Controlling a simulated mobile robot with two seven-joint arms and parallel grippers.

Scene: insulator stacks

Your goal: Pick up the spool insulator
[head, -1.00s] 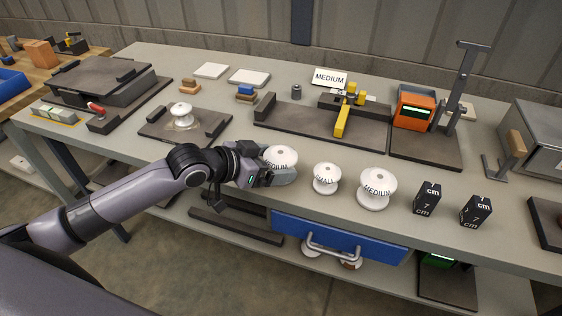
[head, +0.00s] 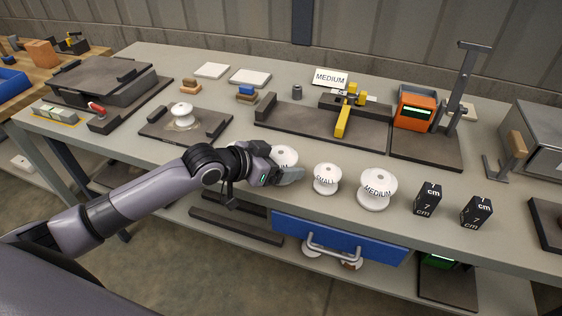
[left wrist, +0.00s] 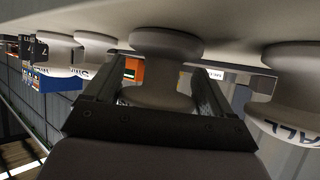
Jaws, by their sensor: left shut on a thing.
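A white spool insulator (head: 285,154) stands near the front edge of the grey workbench, partly hidden by my gripper in the head view. My left gripper (head: 284,172) is shut on it at its narrow waist. In the left wrist view the spool (left wrist: 160,75) sits between the two dark fingers, its wide flanges above and below them, and it appears to be still at the tabletop. To its right in the head view stand a white spool labelled SMALL (head: 326,179) and a larger one labelled MEDIUM (head: 376,189). My right gripper is not in view.
Two black 7 cm blocks (head: 427,199) stand further right. Behind are a dark fixture with a yellow lever (head: 341,124), a MEDIUM sign (head: 331,77) and an orange meter (head: 414,108). Another spool (head: 181,114) sits on a dark plate at left. A blue drawer (head: 338,238) hangs below.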

